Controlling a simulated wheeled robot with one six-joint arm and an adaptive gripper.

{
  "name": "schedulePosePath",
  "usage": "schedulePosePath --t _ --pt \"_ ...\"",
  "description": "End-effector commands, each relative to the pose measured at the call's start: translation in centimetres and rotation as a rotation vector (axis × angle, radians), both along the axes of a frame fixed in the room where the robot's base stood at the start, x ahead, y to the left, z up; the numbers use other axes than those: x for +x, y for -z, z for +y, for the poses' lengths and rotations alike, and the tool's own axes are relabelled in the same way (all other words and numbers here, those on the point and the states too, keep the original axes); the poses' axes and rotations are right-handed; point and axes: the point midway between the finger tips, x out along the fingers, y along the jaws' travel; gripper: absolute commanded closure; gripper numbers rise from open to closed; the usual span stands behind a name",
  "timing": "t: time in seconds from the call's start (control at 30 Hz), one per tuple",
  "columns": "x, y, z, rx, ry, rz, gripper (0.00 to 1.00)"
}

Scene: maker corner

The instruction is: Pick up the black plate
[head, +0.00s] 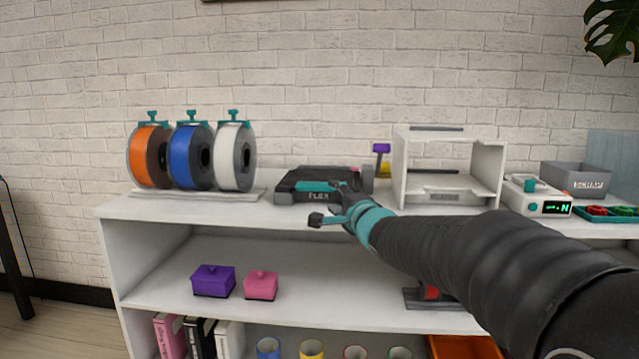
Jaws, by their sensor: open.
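The black plate (296,190), marked "FLEX" on its front edge, lies flat on the white top shelf between the filament spools and the white open-fronted frame. My gripper (318,204) reaches in from the right, with teal and black fingers spread apart and nothing between them. In the picture, one finger overlaps the plate's front part and the other shows lower, in front of the shelf edge. I cannot tell whether the gripper touches the plate. My gripper and arm hide the plate's front right part.
Orange, blue and white spools (192,158) stand to the left. The white frame (448,166) stands to the right, with a purple-topped tool (381,158) beside it. A scale (537,197) and grey scrap bin (577,180) are farther right. Purple and pink boxes (214,281) sit below.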

Motion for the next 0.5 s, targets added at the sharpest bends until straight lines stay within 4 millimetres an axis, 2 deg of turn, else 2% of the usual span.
schedulePosePath --t 0.03,0.2,0.5 --pt "1.0 0.2 0.5 0.000 0.000 0.001 0.50" --pt "3.3 0.1 1.6 0.000 0.000 0.001 0.50" --pt "5.0 0.1 2.5 -0.001 0.001 0.000 0.50"
